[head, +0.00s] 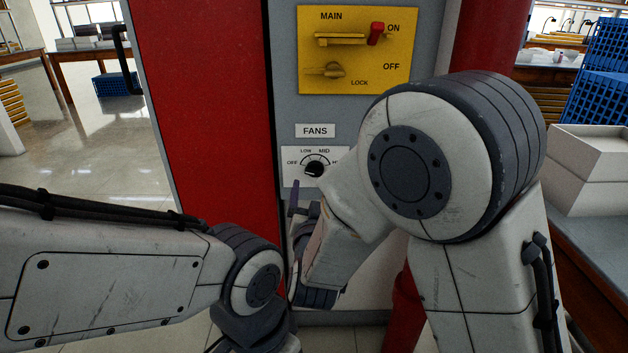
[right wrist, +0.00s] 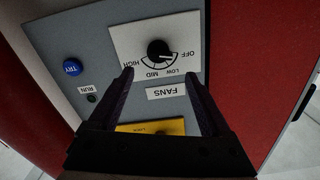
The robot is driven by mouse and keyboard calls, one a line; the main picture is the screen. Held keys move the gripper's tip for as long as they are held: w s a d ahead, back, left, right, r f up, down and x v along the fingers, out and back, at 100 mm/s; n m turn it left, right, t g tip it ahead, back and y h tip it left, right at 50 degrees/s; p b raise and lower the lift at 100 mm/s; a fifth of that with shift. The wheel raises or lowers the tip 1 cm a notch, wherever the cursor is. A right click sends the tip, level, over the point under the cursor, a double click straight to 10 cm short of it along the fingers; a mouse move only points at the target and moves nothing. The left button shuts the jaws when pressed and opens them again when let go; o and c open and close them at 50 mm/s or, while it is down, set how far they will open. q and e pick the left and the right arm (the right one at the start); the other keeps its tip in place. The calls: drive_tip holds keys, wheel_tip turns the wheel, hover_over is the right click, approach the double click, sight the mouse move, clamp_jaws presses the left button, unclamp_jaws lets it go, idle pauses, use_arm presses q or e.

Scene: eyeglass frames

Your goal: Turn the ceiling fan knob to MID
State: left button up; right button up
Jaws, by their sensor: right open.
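The fan knob (head: 313,168) is a small black dial on a white plate under the FANS label, on the grey panel. It also shows in the right wrist view (right wrist: 158,49), upside down, with OFF, LOW, MID and HIGH around it. Its white mark appears to point toward OFF. My right gripper (right wrist: 159,73) is open and empty, its dark fingers spread toward the plate, with the knob beyond and between the tips. In the head view, my right arm partly covers the plate's right side and the gripper, with one finger showing below the knob. My left gripper is out of sight.
A yellow MAIN switch plate (head: 357,80) with a red-tipped lever sits above the knob. A blue TRY button (right wrist: 72,67) is beside the knob plate. A red panel (head: 215,100) stands left. White boxes (head: 590,170) and blue crates (head: 612,65) stand right.

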sight(317, 173)
drive_tip(key=w, duration=0.8)
drive_tip(key=shift+b, duration=0.35)
drive_tip(key=shift+c, duration=0.4)
drive_tip(key=c, duration=1.2)
drive_tip(key=shift+f+m+b, duration=0.1)
drive_tip(key=shift+m+b, duration=1.2)
drive_tip(key=shift+b, duration=0.15)
drive_tip(key=m+b, duration=0.4)
drive_tip(key=b, duration=0.1)
drive_tip(key=m+b, duration=1)
drive_tip(key=shift+d, duration=0.3)
drive_tip(key=shift+d+r+m+b, duration=0.1)
drive_tip(key=shift+r+m+b, duration=0.1)
drive_tip(key=shift+m+b, duration=1.25)
drive_tip(key=shift+m, duration=0.25)
